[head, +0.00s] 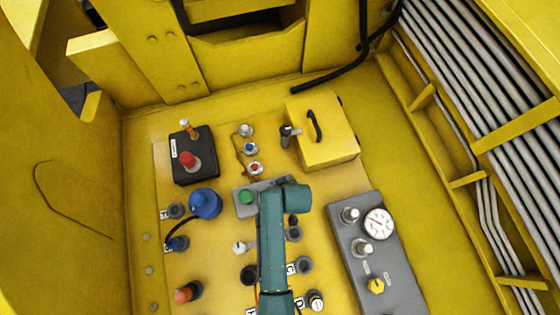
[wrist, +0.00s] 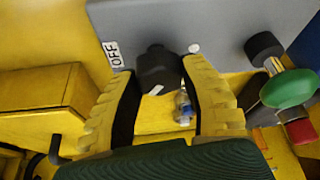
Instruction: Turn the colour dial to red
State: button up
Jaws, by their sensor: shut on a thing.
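In the wrist view my gripper (wrist: 159,72) has its two yellow fingers with black pads on either side of a dark knob, which looks like the dial (wrist: 157,68). The fingers are shut on it. A pale mark shows on the knob's near side; which colour it points to cannot be read. The knob sits on a grey panel (wrist: 210,25) with an "OFF" label (wrist: 113,53) to its left. In the head view the grey panel (head: 241,208) is partly covered by my teal arm, which hides the knob and fingers.
A green button (head: 246,197) sits on the same panel, close to my arm. A black box with a red button (head: 188,161), a blue cap (head: 205,203), a yellow box with a handle (head: 325,140) and a grey gauge panel (head: 385,265) stand around it.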

jog(key=shift+s+f+n, duration=0.15)
jog(key=shift+n, duration=0.15)
jog(key=o, duration=1.2)
jog(key=shift+r, duration=0.2)
jog(key=v, duration=1.1)
jog(key=shift+r, duration=0.4)
jog(key=shift+d, duration=0.1)
